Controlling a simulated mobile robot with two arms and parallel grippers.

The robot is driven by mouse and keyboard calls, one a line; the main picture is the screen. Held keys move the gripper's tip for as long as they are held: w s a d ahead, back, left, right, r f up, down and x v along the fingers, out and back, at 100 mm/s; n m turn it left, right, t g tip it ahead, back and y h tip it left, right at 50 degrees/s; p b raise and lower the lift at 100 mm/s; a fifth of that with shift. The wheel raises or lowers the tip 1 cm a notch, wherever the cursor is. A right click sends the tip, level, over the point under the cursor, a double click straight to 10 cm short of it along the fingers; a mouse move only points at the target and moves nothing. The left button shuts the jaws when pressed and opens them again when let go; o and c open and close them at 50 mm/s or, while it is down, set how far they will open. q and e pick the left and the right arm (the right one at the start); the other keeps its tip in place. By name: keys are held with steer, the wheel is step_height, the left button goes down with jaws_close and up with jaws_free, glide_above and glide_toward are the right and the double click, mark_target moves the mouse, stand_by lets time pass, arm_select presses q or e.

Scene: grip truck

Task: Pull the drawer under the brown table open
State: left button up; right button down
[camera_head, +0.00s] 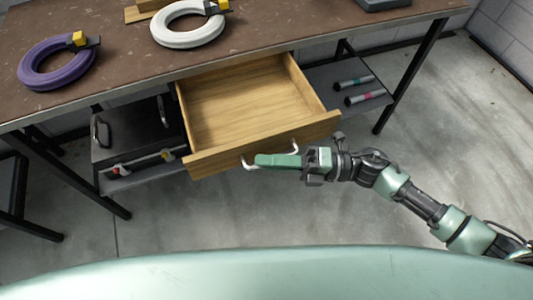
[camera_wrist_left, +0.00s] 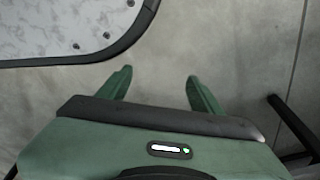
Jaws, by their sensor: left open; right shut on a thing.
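The brown table (camera_head: 120,77) spans the top of the head view. Its wooden drawer (camera_head: 245,103) is pulled well out toward me and looks empty inside. A silver curved handle (camera_head: 248,163) is on the drawer's front. My right gripper (camera_head: 268,160) comes in from the right and is shut on the handle; its green fingers cover the handle's middle. My left gripper (camera_wrist_left: 160,88) shows only in the left wrist view. Its two green fingers are apart, with nothing between them and bare floor behind.
A purple ring (camera_head: 40,78) and a white ring (camera_head: 165,36) lie on the tabletop. A dark toolbox (camera_head: 125,130) sits on the shelf left of the drawer, and two marker-like sticks (camera_head: 355,82) lie on the right shelf. Black table legs (camera_head: 410,75) stand at the sides.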

steer(key=c, duration=1.5)
jaws_free()
steer(key=shift+d+f, duration=0.1)
steer(key=shift+d, duration=0.25)
arm_select(q)
steer(key=shift+w+d+r+b, duration=0.1)
steer(key=shift+w+r+b, duration=0.3)
steer(key=shift+w+r, duration=0.65)
arm_select(e)
steer(key=d, duration=0.7)
steer(key=shift+s+f, duration=0.2)
steer(key=shift+s, duration=0.1)
arm_select(q)
steer(key=shift+s, duration=0.15)
